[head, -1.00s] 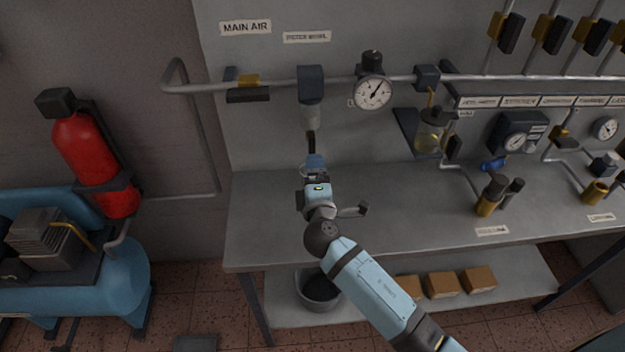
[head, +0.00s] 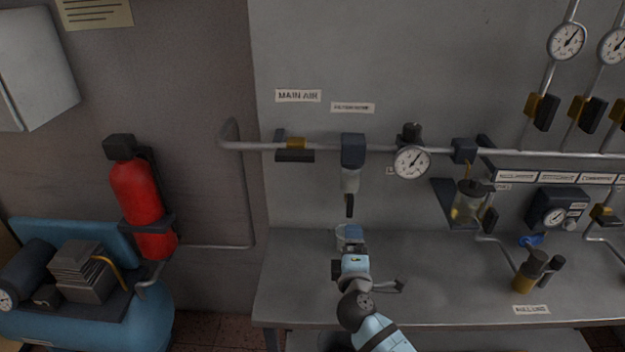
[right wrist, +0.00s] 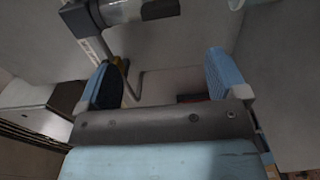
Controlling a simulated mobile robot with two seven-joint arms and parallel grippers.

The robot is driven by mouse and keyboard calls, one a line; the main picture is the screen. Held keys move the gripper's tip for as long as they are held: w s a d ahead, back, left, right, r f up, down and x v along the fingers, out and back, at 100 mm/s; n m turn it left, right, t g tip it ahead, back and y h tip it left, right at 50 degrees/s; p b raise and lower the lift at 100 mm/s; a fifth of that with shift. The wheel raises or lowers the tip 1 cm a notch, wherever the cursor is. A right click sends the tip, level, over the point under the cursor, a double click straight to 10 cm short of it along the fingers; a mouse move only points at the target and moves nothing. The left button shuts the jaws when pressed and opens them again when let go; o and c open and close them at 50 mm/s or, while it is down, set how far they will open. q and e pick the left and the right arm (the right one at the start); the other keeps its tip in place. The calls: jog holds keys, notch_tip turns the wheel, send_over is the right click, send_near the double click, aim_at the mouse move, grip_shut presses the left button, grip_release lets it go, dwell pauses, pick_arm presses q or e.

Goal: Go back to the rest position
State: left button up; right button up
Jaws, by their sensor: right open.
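My right gripper (head: 349,236) is at the end of the blue and black arm coming up from the bottom of the head view. It is over the grey bench, below the filter bowl (head: 350,182) on the main air pipe. In the right wrist view its two blue fingers (right wrist: 165,78) stand wide apart with nothing between them. A clear, cup-like shape shows at the fingertips in the head view; I cannot tell whether it is a separate thing. My left gripper is not in view.
The grey bench (head: 450,290) runs along the wall panel. A pressure gauge (head: 411,162), an oil bowl (head: 468,203) and a brass fitting (head: 530,272) are to the right.

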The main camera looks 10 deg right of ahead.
jog(key=s+f+m+g+y, duration=0.2)
jog(key=s+f+m, duration=0.2)
jog(key=s, duration=0.5)
jog(key=s+f+m+g+y, duration=0.2)
jog(key=s+f+m+y, duration=0.1)
jog(key=s+f, duration=0.5)
jog(key=s+a+f+m+g+y, duration=0.1)
jog(key=s+f+m, duration=0.4)
jog(key=s, duration=0.5)
jog(key=shift+s+f+g+y, duration=0.4)
jog(key=shift+f+g+y, duration=0.3)
jog(key=shift+f+y, duration=0.15)
